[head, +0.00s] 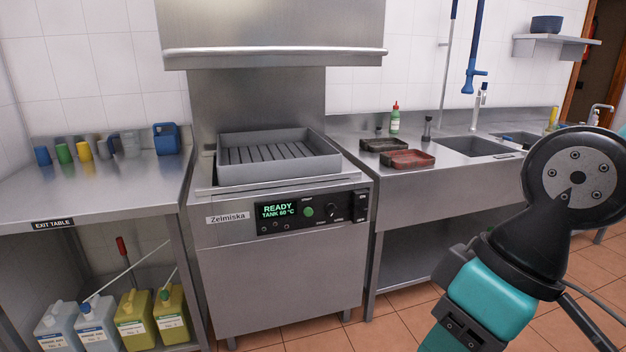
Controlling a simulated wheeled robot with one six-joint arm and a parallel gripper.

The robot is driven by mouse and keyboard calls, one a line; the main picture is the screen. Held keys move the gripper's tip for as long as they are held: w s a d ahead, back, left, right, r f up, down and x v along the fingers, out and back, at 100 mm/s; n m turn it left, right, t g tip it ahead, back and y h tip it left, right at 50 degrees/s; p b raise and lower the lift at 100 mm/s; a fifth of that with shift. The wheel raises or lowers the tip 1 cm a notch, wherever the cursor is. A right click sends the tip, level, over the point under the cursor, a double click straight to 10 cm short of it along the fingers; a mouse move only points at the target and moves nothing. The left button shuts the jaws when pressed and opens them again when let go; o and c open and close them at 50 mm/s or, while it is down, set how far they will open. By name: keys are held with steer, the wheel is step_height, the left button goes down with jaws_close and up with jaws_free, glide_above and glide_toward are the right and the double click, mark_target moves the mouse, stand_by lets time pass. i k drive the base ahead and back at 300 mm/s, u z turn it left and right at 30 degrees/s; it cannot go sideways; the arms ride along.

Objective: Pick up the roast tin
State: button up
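Two shallow rectangular tins sit side by side on the steel counter right of the machine. One is reddish-brown (407,160) and nearer the front edge; the other is dark grey-brown (383,145), just behind and left of it. I cannot tell which of them is the roast tin. Both look upright. My arm shows at the right, in front of the sink counter and well apart from the tins. My gripper is not in view.
A grey slatted tray (277,164) sits on the dishwasher (285,265) under its raised hood (272,30). The sink (470,147) lies right. Cups (83,150) stand on the left table.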

mark_target(399, 159)
steer(key=i, duration=2.1)
steer(key=z, duration=1.85)
steer(key=i, duration=1)
steer(key=u, duration=1.1)
